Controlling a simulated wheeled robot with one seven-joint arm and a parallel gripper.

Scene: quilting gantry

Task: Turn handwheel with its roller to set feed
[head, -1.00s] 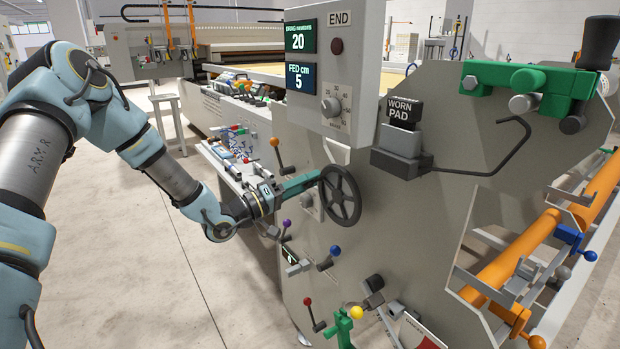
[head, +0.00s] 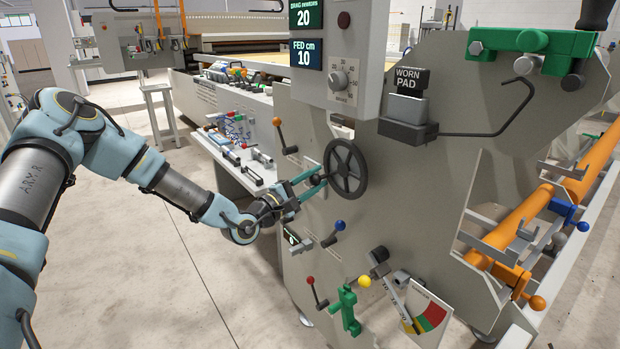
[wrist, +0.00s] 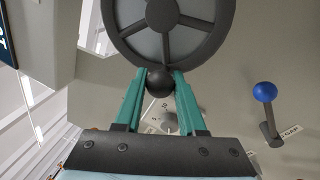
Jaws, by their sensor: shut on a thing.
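The handwheel (head: 345,169) is dark grey and spoked and stands out from the grey side panel of the machine. My gripper (head: 321,181) has teal fingers and is at the lower left of its rim. In the wrist view my gripper (wrist: 160,88) is shut on a dark round knob (wrist: 160,82) at the bottom of the wheel (wrist: 165,30), one finger on each side. The display (head: 308,54) above reads FED cm 10, and the one over it reads 20.
A lever with a blue ball (head: 340,225) is below the wheel, and one with an orange ball (head: 277,122) is to its left. A WORN PAD block (head: 408,106) with a bent rod is at right. A red-yellow-green gauge (head: 430,316) is lower right. Open floor lies left.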

